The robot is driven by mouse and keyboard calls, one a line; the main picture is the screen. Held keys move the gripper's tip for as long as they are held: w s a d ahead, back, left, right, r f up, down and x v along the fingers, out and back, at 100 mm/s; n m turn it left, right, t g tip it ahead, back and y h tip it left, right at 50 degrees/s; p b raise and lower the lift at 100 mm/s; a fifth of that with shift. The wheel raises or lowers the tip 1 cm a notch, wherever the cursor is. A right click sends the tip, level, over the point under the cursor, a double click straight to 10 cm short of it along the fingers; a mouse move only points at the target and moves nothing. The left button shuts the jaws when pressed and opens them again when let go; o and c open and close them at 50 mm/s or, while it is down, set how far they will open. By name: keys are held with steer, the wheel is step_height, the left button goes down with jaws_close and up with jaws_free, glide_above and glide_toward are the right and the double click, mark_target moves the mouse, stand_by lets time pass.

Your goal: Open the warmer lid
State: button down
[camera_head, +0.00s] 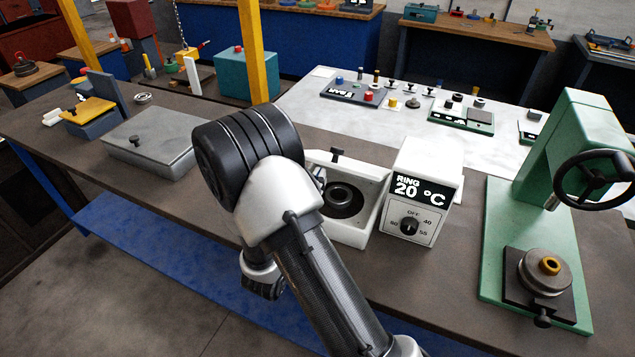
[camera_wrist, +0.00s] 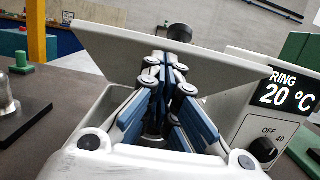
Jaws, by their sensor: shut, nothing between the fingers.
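The warmer is a white open-topped box (camera_head: 347,236) on the bench, right of my arm in the head view. A black ring seat with a dark round opening (camera_head: 343,199) shows inside it. Its pale lid (camera_head: 360,171) is raised and tilted back at the far side, with a black knob (camera_head: 337,155) near its upper edge. The raised lid (camera_wrist: 110,48) also spans the wrist view. My gripper (camera_wrist: 167,62) is shut and empty, its fingertips in front of the lid's underside; contact is unclear.
The warmer's control box (camera_head: 413,190) reads "RING 20 °C" and has a black dial (camera_head: 410,225). A green press (camera_head: 495,245) with a handwheel stands at right. A grey lidded box (camera_head: 150,143) sits at left. A pale mat (camera_head: 415,125) with small parts lies behind.

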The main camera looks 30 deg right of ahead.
steer(key=shift+r, duration=0.1)
steer(key=w+d+r+g+y+p, duration=0.1)
steer(key=r+p, duration=0.2)
steer(key=p, duration=0.1)
steer(key=w+d+r+g+y+p, duration=0.1)
steer(key=d+r+p, duration=0.1)
steer(key=p, duration=0.3)
steer(key=w+d+r+g+y+p, duration=0.1)
steer(key=d+r+p, duration=0.1)
steer(key=r+p, duration=0.1)
steer(key=shift+w+r+y+p, duration=0.35)
steer(key=shift+y+p, duration=0.05)
steer(key=shift+p, duration=0.3)
steer(key=shift+w+d+r+p, duration=0.3)
steer(key=shift+w+d+r, duration=0.4)
steer(key=shift+d, duration=0.1)
steer(key=shift+a+f, duration=0.1)
